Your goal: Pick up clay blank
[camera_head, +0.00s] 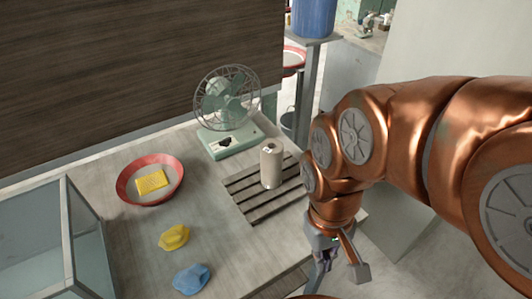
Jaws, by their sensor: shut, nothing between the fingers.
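A pale cylinder (271,164) with a dark mark on its top stands upright on a slatted rack on the table. A yellow lump (174,237) and a blue lump (192,278) lie on the tabletop to the left of the rack. A yellow block (151,182) lies in a red-rimmed bowl (124,190). I cannot tell for sure which of these is the clay blank. My gripper (331,268) hangs at the lower right, apart from all of them. It is shut and empty, and its fingers are partly hard to make out.
A green desk fan (228,142) stands behind the cylinder. A glass-sided case (78,240) fills the lower left. The slatted rack (240,187) is otherwise bare. A blue bucket (313,17) stands beyond the table. The tabletop between bowl and rack is clear.

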